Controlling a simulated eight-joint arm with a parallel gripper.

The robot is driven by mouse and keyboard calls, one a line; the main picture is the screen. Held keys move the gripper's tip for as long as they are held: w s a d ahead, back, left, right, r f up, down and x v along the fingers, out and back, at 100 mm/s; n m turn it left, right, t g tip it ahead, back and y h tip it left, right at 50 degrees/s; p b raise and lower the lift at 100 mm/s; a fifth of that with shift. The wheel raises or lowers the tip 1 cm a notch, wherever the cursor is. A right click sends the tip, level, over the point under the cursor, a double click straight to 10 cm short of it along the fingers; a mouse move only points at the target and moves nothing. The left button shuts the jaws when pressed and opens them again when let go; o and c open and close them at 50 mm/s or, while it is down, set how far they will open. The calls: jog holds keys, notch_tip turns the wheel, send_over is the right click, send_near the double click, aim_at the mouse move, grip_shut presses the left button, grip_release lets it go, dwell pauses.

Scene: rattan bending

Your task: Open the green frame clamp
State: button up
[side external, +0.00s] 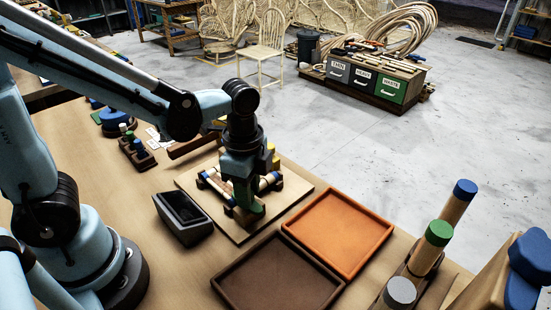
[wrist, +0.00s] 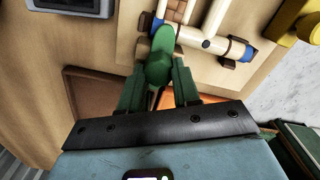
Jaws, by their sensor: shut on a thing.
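The green frame clamp (side external: 247,199) is at the near side of the frame jig on a light wooden board (side external: 292,200). In the wrist view its rounded green handle (wrist: 159,58) stands between my fingers. My gripper (wrist: 160,72) is shut on the green clamp, with a green-coloured finger on each side of it. My gripper (side external: 244,190) points down over the board in the side external view. Behind the clamp is a pale frame (wrist: 212,40) with blue-ended pieces. The clamp's base is partly hidden by the handle and fingers.
An orange tray (side external: 380,265) and a brown tray (side external: 222,287) lie in front of the board. A dark bin (side external: 166,226) stands to its left. A yellow clamp (wrist: 298,20) is right of the frame. Capped upright cylinders (side external: 437,236) stand at the right.

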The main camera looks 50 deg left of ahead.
jog(key=n, duration=0.4)
jog(key=shift+w+n, duration=0.1)
jog(key=shift+n, duration=0.3)
jog(key=n, duration=0.4)
jog(key=shift+a, duration=0.1)
jog(key=n, duration=0.5)
jog(key=shift+a, duration=0.1)
jog(key=shift+a+n, duration=0.1)
jog(key=shift+n, duration=1.7)
jog(key=o, duration=1.1)
jog(key=shift+c, duration=0.2)
jog(key=shift+r, duration=0.1)
notch_tip(320, 180, up, 12)
